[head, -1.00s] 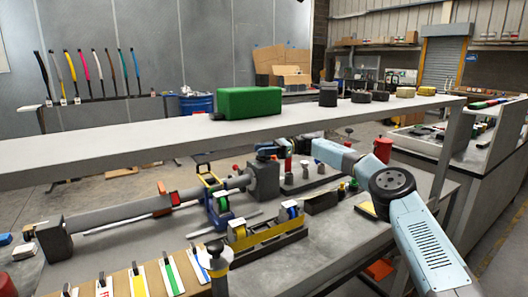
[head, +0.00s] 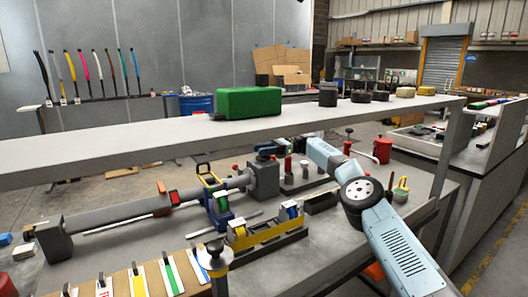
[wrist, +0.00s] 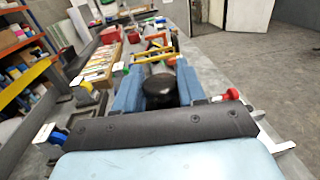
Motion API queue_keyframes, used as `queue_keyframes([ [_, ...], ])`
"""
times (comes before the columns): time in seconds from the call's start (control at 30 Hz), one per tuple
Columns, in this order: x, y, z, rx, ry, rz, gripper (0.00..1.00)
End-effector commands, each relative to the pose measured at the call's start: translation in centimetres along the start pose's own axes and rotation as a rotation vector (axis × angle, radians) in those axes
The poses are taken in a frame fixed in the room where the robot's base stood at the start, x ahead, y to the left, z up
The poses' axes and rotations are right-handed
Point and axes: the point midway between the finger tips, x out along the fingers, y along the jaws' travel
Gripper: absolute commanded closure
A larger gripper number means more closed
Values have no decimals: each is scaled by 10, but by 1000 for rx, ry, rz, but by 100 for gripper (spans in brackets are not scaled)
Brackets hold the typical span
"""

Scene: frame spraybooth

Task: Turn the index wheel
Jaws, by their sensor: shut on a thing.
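In the wrist view a dark round knob, which looks like the index wheel (wrist: 158,85), sits between the two blue fingers of my gripper (wrist: 159,74). My gripper is shut on it. In the head view my gripper (head: 266,150) is small and partly hidden, at the top of the grey block (head: 262,181) at the right end of a grey horizontal tube (head: 150,204). The wheel itself cannot be made out clearly there. A blue and yellow clamp-like part (head: 212,183) sits around the tube.
A long grey shelf (head: 150,135) crosses above the bench, carrying a green box (head: 249,102) and several small pieces. Colour strips (head: 138,281) and a yellow-black rack (head: 265,237) lie in front. A yellow-green cup (head: 400,190) stands right of my arm.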

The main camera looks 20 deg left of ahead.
Motion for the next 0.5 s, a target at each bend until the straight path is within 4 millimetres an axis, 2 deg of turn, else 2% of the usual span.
queue_keyframes([
  [0.23, 2, 0, -2, 2, 1, 3, 91],
  [0.27, 2, 0, -2, 2, 1, 3, 59],
  [0.47, 1, 0, -1, 1, 1, 2, 40],
  [0.5, 1, 0, -1, 1, 1, 2, 40],
])
